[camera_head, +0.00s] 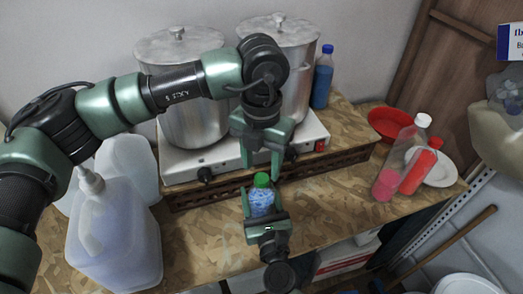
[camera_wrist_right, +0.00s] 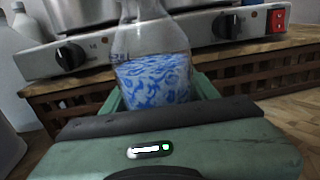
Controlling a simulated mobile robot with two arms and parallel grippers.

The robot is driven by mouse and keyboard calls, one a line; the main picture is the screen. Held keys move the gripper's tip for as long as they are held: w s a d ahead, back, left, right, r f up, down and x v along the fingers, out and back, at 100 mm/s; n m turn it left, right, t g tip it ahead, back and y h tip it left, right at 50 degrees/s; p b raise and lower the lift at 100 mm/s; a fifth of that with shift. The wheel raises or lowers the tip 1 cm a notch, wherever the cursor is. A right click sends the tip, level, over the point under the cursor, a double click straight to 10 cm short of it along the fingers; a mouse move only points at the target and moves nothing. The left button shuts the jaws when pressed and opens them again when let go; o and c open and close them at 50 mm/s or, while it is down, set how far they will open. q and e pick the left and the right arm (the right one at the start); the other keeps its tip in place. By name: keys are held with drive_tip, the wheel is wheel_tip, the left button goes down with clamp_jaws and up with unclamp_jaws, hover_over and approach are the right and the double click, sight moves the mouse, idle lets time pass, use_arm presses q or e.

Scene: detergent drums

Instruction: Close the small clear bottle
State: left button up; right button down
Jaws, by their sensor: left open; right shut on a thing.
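The small clear bottle (camera_head: 262,205) stands upright over the wooden table, with a blue and white patterned lower part. It also shows in the right wrist view (camera_wrist_right: 152,75), where its mouth is cut off. A green cap (camera_head: 262,180) shows at the bottle's top; I cannot tell how tightly it sits. My right gripper (camera_head: 262,214) is shut on the bottle's body from the front. My left gripper (camera_head: 261,170) comes from above, open, its fingers pointing down just above and beside the cap. Whether a finger touches the cap is unclear.
A hot plate (camera_head: 245,152) with two steel pots (camera_head: 192,108) stands behind on a wooden rack. A large jug (camera_head: 113,235) is at the left.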

sight(262, 178)
use_arm(q)
drive_tip(key=shift+f, duration=1.8)
clamp_jaws()
drive_tip(key=m, duration=1.1)
drive_tip(key=shift+m, duration=0.4)
drive_tip(key=m, duration=0.3)
drive_tip(key=shift+o, duration=0.5)
unclamp_jaws()
drive_tip(key=shift+r, duration=0.1)
